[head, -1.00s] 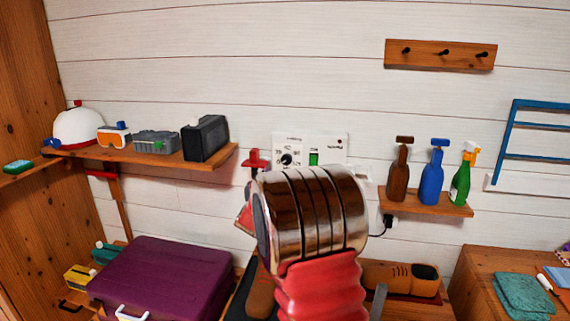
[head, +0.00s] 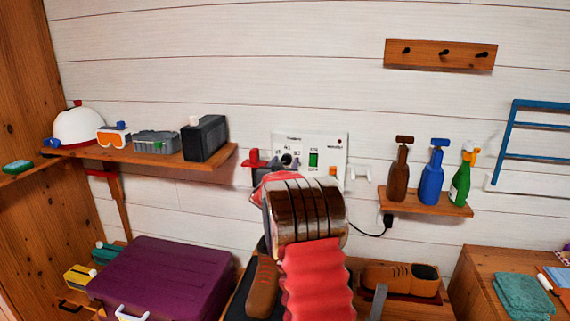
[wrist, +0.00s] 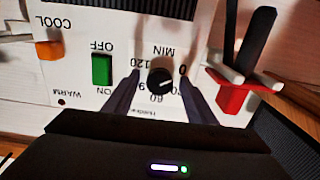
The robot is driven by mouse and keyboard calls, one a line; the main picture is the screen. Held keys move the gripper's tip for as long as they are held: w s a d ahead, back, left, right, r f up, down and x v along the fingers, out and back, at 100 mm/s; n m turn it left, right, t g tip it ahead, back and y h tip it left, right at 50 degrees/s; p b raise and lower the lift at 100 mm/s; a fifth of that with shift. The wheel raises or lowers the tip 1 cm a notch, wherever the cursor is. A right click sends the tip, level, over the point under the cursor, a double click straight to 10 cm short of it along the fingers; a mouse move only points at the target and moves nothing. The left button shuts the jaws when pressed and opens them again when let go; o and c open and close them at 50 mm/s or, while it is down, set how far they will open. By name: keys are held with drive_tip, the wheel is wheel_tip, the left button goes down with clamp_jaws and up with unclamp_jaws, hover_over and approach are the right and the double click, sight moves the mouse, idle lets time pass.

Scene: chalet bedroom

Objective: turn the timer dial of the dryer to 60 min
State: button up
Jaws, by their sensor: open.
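The dryer's white control panel (head: 328,142) is on the plank wall. Its black timer dial (head: 287,160) shows just above my arm, and shows up close in the wrist view (wrist: 160,81). There the panel is upside down, with 0, 60 and 120 readable around the dial. A pale mark on the dial seems to point towards the 0 side; I cannot tell exactly. My gripper (wrist: 160,76) is open, one finger on each side of the dial, with gaps visible. I cannot tell how deep the fingers reach. In the head view my arm hides the fingers.
The panel also has a green OFF/ON switch (wrist: 102,69) and an orange COOL/WARM slider (wrist: 50,49). A red item with a dark handle (wrist: 240,90) hangs close beside the panel. A bottle shelf (head: 430,205) is to the right and a purple case (head: 165,278) at lower left.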

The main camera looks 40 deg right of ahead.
drive_tip(key=c, duration=1)
drive_tip(key=shift+c, duration=0.2)
drive_tip(key=shift+m, duration=0.5)
drive_tip(key=m, duration=0.3)
drive_tip(key=shift+m, duration=0.3)
drive_tip(key=m, duration=0.5)
drive_tip(key=shift+m, duration=0.3)
drive_tip(key=m, duration=0.7)
drive_tip(key=shift+d+f, duration=0.1)
drive_tip(key=m, duration=0.6)
drive_tip(key=shift+f+m, duration=0.15)
drive_tip(key=shift+m, duration=0.15)
